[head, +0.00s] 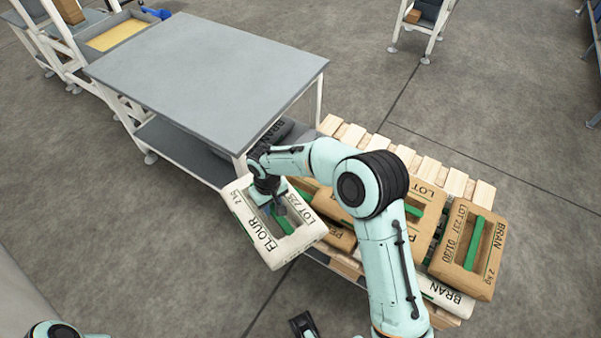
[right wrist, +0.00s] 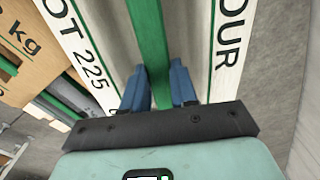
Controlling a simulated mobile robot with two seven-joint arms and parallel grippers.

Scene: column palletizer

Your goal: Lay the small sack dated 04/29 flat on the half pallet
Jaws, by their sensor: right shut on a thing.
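My right gripper (head: 279,206) is shut on the green handle (right wrist: 148,40) of a white sack (head: 300,243) marked FLOUR, 2 kg, LOT 225. The sack hangs tilted beside the near left side of the wooden pallet (head: 457,184), in front of the grey table. No date can be read on it; the gripper covers part of it. In the right wrist view the blue fingers stand on both sides of the handle. A dark piece at the bottom edge of the head view seems to be my left gripper (head: 303,325); its jaws cannot be made out.
Brown sacks and a white BRAN sack (head: 445,297) lie on the pallet. A brown BRAN sack (head: 468,250), LOT 237, lies at its right end. My right arm hides the pallet's middle. The grey table (head: 210,80) has a clear top and a dark sack on its lower shelf.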

